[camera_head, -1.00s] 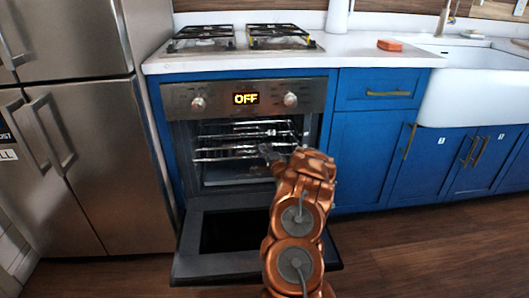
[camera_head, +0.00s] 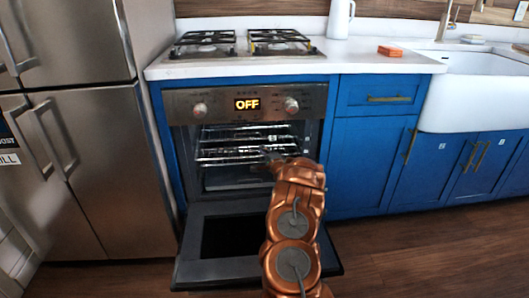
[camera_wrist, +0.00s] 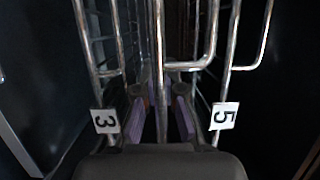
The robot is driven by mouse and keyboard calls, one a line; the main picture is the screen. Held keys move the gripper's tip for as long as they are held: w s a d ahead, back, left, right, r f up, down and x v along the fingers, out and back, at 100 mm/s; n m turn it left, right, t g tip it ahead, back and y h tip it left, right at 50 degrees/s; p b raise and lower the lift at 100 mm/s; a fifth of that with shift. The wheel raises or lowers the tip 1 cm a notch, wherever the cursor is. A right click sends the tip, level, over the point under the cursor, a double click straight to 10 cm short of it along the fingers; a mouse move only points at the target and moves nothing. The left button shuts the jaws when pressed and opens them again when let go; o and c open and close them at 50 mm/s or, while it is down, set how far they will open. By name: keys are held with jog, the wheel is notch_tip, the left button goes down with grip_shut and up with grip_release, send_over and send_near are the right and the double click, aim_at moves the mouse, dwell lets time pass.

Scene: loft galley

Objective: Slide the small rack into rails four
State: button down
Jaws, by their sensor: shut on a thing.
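The oven (camera_head: 310,135) stands with its door (camera_head: 205,272) folded down. Shiny wire racks (camera_head: 230,157) show inside its cavity in the head view. My gripper (camera_head: 270,152) is at the oven mouth, partly hidden by my copper arm. In the wrist view my gripper (camera_wrist: 161,108), with purple pads, is shut on a wire bar of the small rack (camera_wrist: 159,50). White tags "3" (camera_wrist: 105,121) and "5" (camera_wrist: 225,116) sit on wires either side of it. I see no tag "4". Where the rack's edges meet the rails cannot be told.
A steel fridge (camera_head: 75,140) stands close on the left. Blue cabinets (camera_head: 370,150) and a white sink (camera_head: 475,90) are on the right. The lowered door juts out over the wooden floor (camera_head: 420,255), which is clear on the right.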

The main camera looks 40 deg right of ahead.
jog(key=shift+w+d+r+p, duration=0.1)
jog(key=shift+w+d+p, duration=0.15)
jog(key=shift+w+d, duration=0.5)
jog(key=shift+w+d+r+p, duration=0.1)
jog(key=shift+w+d+p, duration=0.15)
jog(key=shift+w+d, duration=0.5)
jog(key=shift+w+a, duration=0.2)
jog(key=c, duration=1.2)
grip_release()
jog(key=shift+f, duration=0.1)
jog(key=shift+s, duration=0.1)
jog(key=shift+s+a+f, duration=0.15)
jog(key=shift+s, duration=0.25)
jog(key=v, duration=1.1)
jog(key=shift+a+r, duration=0.1)
jog(key=shift+r, duration=0.1)
